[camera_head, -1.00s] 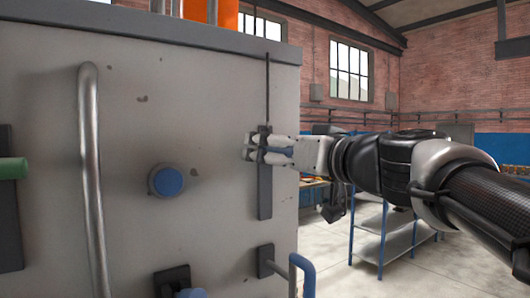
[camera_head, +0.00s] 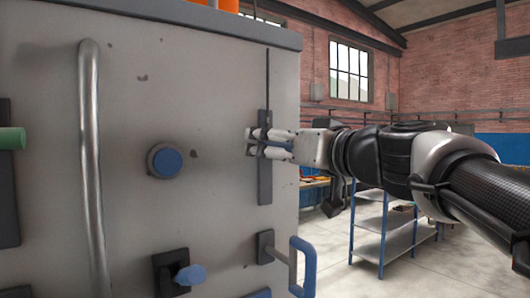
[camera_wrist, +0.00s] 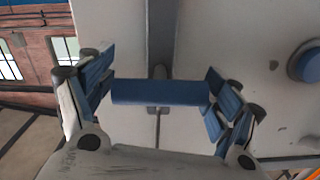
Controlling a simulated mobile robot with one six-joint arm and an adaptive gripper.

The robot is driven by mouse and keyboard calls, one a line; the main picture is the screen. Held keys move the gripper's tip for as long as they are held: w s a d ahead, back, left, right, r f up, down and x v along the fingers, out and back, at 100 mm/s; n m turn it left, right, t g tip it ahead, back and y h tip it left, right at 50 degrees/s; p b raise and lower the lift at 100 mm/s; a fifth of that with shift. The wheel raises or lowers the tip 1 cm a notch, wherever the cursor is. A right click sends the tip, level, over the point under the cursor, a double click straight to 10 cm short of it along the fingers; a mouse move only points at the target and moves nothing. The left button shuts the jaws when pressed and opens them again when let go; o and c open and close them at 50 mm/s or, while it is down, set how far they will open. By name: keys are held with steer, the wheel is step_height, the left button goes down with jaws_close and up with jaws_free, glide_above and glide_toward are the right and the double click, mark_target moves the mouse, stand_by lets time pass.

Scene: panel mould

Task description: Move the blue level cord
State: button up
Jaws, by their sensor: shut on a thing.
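The blue level cord shows as a blue crossbar (camera_wrist: 160,92) in the wrist view, lying between my gripper's two fingers. A grey knob and a thin line are at its middle. In the head view a thin dark cord (camera_head: 267,75) runs up the panel from a dark vertical rail (camera_head: 265,185). My gripper (camera_head: 258,142) is shut on the blue crossbar, in front of the rail's upper part. In the wrist view my gripper (camera_wrist: 160,95) has a finger at each end of the bar. In the head view the fingers mostly hide the bar.
The pale panel carries a round blue button (camera_head: 164,160), a steel bar (camera_head: 90,170), a green handle (camera_head: 12,139), a blue knob lever (camera_head: 190,275) and a blue looped handle (camera_head: 305,265) below the rail. A blue-legged shelf (camera_head: 383,235) stands behind my arm.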

mark_target(265, 189)
step_height(265, 189, down, 8)
steer(key=b, duration=0.9)
steer(key=shift+b, duration=0.3)
steer(key=shift+w+f, duration=0.1)
steer(key=shift+f, duration=0.1)
steer(key=o, duration=1.1)
steer(key=shift+f, duration=0.1)
steer(key=o, duration=0.3)
steer(key=shift+o, duration=0.2)
steer(key=shift+r, duration=0.2)
steer(key=v, duration=0.7)
steer(key=shift+s+d, duration=0.15)
steer(key=shift+s, duration=0.2)
